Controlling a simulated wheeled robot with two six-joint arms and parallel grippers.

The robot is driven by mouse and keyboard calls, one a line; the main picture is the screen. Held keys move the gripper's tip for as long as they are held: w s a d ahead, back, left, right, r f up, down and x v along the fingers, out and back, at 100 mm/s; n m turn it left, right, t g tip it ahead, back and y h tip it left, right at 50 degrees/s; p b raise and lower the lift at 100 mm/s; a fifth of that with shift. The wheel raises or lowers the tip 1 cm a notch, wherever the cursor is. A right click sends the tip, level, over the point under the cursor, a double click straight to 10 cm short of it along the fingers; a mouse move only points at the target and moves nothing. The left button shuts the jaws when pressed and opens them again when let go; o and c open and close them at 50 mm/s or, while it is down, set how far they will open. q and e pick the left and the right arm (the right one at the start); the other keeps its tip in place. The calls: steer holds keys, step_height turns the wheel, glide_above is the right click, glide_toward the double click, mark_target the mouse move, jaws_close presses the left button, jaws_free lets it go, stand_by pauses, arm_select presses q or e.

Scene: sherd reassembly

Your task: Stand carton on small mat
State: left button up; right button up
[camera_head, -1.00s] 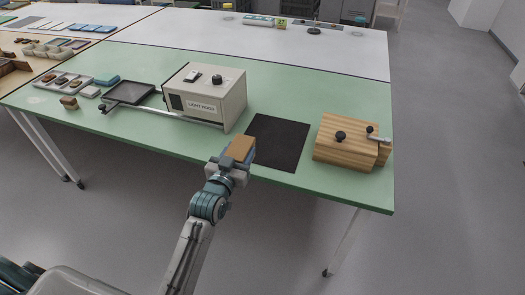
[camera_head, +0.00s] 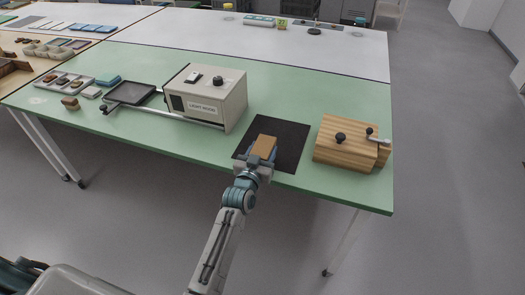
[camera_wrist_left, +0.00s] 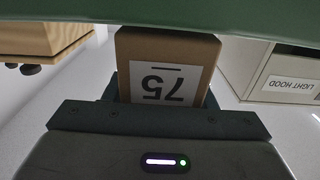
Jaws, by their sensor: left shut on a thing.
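The brown carton (camera_head: 265,145) is in my left gripper (camera_head: 262,160), which is shut on it. In the head view, the carton overlaps the front left part of the small dark mat (camera_head: 292,140); I cannot tell whether it touches the mat. In the left wrist view, the carton (camera_wrist_left: 165,50) sits between the dark fingers, with a white label reading 75 upside down in the picture. The carton's lower part is hidden by the gripper in the head view. My right gripper is not in view.
A wooden box (camera_head: 345,145) with a black knob and a crank stands close on the right. The green tabletop (camera_head: 310,85) behind the mat is clear.

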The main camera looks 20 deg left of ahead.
arm_select(q)
steer(key=shift+f, duration=0.1)
steer(key=o, duration=1.1)
steer(key=shift+o, duration=0.2)
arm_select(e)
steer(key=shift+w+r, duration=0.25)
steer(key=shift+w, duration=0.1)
